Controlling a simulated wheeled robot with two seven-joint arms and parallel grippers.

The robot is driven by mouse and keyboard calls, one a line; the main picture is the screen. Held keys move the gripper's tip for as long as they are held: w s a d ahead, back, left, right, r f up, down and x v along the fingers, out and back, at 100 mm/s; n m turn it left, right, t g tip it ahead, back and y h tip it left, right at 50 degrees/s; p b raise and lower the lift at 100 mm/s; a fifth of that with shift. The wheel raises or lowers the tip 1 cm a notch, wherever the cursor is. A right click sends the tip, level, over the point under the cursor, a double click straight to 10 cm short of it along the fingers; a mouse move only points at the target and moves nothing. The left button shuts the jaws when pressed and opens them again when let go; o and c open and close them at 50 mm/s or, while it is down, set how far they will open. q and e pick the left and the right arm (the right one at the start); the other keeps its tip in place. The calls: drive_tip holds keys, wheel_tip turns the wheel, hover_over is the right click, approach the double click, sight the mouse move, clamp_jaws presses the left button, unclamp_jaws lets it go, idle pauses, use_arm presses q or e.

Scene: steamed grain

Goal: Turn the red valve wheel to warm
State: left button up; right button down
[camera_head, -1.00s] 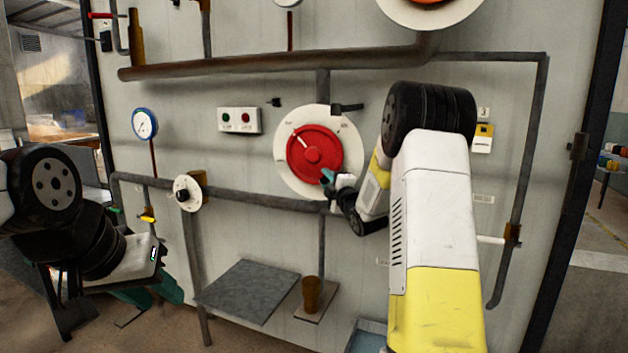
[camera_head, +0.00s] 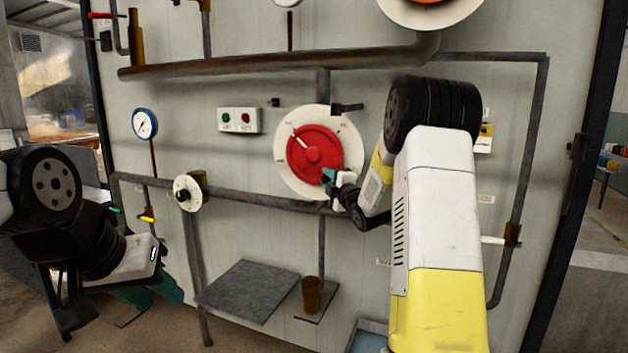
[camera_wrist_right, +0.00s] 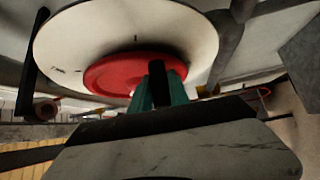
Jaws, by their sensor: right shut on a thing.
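The red valve wheel (camera_head: 313,143) sits on a white round dial plate (camera_head: 284,174) on the panel. A white pointer on the wheel points to its upper left. The dial's printed marks are too small to read. My right gripper (camera_head: 327,176) is at the wheel's lower right rim and is shut on it. In the right wrist view the teal fingers (camera_wrist_right: 161,84) meet the edge of the red wheel (camera_wrist_right: 115,73). My left gripper (camera_head: 140,298) hangs low at the left, away from the panel, partly hidden; its opening is unclear.
Pipes (camera_head: 250,65) cross the panel above and below the dial. A pressure gauge (camera_head: 145,123), a white knob plate (camera_head: 187,193) and a two-button box (camera_head: 239,120) are to the left. A grey shelf (camera_head: 248,290) and a brown cup (camera_head: 312,294) are below.

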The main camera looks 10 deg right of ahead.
sight(327, 153)
drive_tip(key=shift+s+d+r+n+g, duration=0.15)
drive_tip(key=shift+d+r+n+g, duration=0.05)
drive_tip(key=shift+r+n+g, duration=0.2)
drive_tip(key=shift+s+d+r+n+g, duration=0.2)
drive_tip(key=shift+r+n+g, duration=0.1)
drive_tip(key=shift+r, duration=0.1)
drive_tip(key=shift+s+d+r+n+g+h, duration=0.15)
drive_tip(key=shift+d+r+n+g+h, duration=0.15)
drive_tip(key=shift+r+n+g, duration=0.3)
drive_tip(key=shift+s+d+r+n+g+h, duration=0.1)
drive_tip(key=shift+d+r+n+g+h, duration=0.2)
drive_tip(key=shift+r, duration=0.35)
drive_tip(key=shift+s+r, duration=0.1)
drive_tip(key=shift+r, duration=1.15)
drive_tip(key=shift+a+r, duration=0.25)
drive_tip(key=shift+r, duration=0.55)
drive_tip(key=shift+a+r, duration=0.1)
drive_tip(key=c, duration=1.3)
unclamp_jaws()
drive_tip(key=shift+w+a, duration=0.1)
drive_tip(key=shift+w, duration=0.1)
drive_tip(key=shift+o, duration=0.2)
